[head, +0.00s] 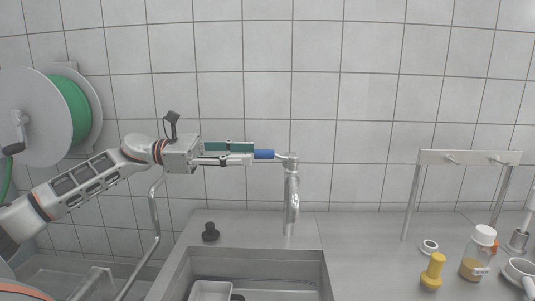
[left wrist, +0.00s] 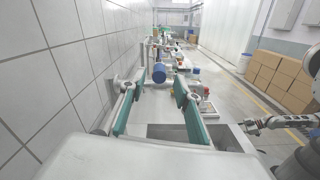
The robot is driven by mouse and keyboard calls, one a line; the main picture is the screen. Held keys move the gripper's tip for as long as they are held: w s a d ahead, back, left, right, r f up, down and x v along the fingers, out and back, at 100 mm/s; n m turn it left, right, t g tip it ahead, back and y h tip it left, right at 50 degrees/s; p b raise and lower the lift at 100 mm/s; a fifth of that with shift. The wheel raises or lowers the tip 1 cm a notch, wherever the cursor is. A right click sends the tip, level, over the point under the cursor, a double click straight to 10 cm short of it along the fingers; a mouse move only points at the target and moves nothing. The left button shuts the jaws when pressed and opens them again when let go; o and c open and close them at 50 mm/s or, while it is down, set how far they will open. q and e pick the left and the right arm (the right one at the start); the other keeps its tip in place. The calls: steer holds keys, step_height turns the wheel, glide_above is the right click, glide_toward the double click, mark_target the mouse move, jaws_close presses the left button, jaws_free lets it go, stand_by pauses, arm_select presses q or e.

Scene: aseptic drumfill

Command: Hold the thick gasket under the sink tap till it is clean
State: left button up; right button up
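My left gripper (head: 252,153) is level beside the sink tap (head: 291,195), its fingertips close to the blue lever handle (head: 264,154). In the left wrist view my left gripper (left wrist: 158,88) is open, with green finger pads apart and nothing held. The blue handle (left wrist: 159,73) shows in the gap beyond the fingertips. No water shows under the tap.
The sink basin (head: 318,262) holds a pale tray (head: 211,290). A black knob (head: 210,232) stands at its back left. A yellow plug (head: 433,270), a capped bottle (head: 475,255) and a rack (head: 468,157) stand at right. A hose reel (head: 40,118) hangs at left.

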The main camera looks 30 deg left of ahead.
mark_target(272, 154)
arm_select(q)
steer(key=p+x, duration=0.1)
steer(key=x, duration=0.4)
steer(key=shift+d+r, duration=0.1)
steer(key=shift+r, duration=0.05)
steer(key=shift+w+d, duration=0.3)
steer(key=shift+d, duration=0.1)
jaws_close()
